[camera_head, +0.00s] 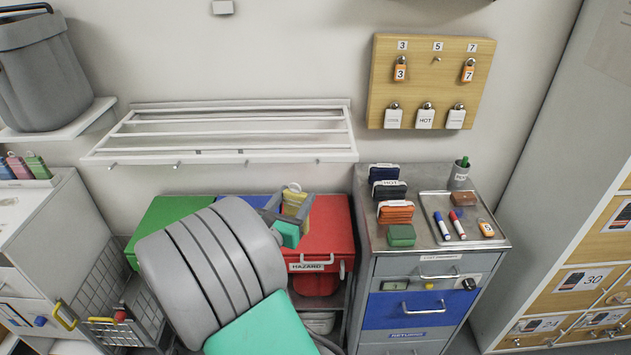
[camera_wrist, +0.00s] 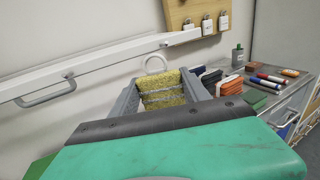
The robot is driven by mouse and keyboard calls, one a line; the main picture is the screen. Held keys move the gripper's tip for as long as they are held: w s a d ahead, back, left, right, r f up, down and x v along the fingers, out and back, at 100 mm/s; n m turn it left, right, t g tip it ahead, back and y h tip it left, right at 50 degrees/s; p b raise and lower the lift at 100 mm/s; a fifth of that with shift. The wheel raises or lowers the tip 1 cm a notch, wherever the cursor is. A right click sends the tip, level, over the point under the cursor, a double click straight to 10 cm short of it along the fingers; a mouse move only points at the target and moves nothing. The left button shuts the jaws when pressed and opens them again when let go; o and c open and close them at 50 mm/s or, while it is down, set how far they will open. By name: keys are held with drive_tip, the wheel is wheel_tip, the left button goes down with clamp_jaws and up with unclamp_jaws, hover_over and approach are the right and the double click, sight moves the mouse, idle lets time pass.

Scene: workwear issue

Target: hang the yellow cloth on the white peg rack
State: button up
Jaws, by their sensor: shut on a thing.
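The yellow cloth (camera_head: 295,203) is a small, textured piece with a white loop at its top. My gripper (camera_head: 291,210) is shut on it, with one grey finger on each side. In the wrist view the cloth (camera_wrist: 163,93) sits between the fingers, and its loop stands up clear above them. The white peg rack (camera_head: 230,157) is on the wall behind and above the gripper, with several small pegs along its lower front rail. The cloth is apart from the rack, below its right half in the head view. The cloth's lower part is hidden by my gripper.
Below the gripper are a red hazard bin (camera_head: 335,232) and a green bin (camera_head: 160,220). A wooden lock board (camera_head: 430,82) hangs right of the rack. A grey bucket (camera_head: 42,75) stands on the left shelf.

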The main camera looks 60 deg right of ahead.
drive_tip(key=s+d+r+m+g, duration=0.2)
drive_tip(key=s+g, duration=0.1)
drive_tip(key=s, duration=0.2)
drive_tip(key=w+d+f+b, duration=0.1)
drive_tip(key=w+d+b, duration=0.1)
drive_tip(key=d, duration=0.6)
drive_tip(key=shift+w, duration=0.85)
drive_tip(key=shift+w+d+f, duration=0.15)
drive_tip(key=shift+w+d, duration=0.1)
drive_tip(key=shift+d, duration=0.05)
drive_tip(key=c, duration=0.4)
drive_tip(key=shift+d+f, duration=0.15)
drive_tip(key=shift+f, duration=0.05)
drive_tip(key=o, duration=1.7)
